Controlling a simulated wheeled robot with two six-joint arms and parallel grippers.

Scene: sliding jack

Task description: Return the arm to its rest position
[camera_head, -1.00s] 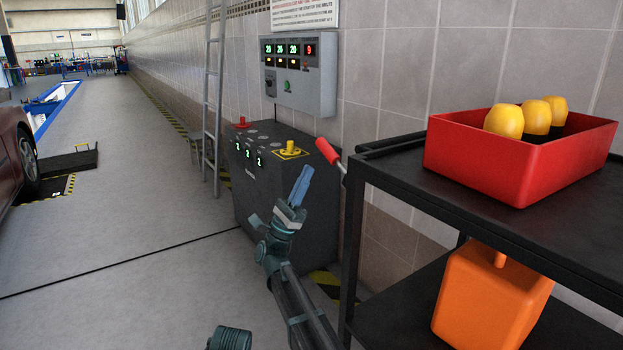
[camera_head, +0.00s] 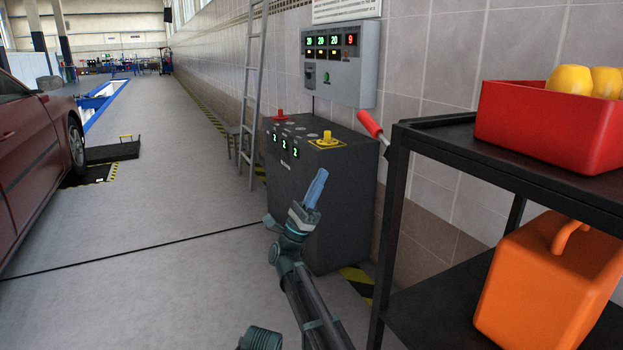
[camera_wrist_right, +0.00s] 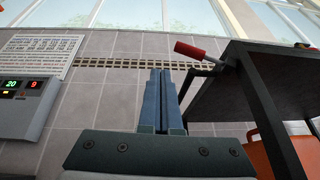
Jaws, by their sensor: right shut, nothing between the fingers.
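My right gripper (camera_head: 316,188) points up in front of the dark control cabinet (camera_head: 315,215) in the head view. Its blue fingers are together and hold nothing. The right wrist view also shows the shut fingers (camera_wrist_right: 160,100) from behind, pointing up toward the tiled wall. A short piece of my own arm shows at the bottom edge of the head view; no left gripper fingers show.
A black shelf cart (camera_head: 440,150) stands close on the right, with a red bin (camera_head: 545,130) on top and an orange canister (camera_head: 545,290) below. A red-handled lever (camera_head: 370,126) is beside it. A red car (camera_head: 35,150) stands left. The grey floor between is clear.

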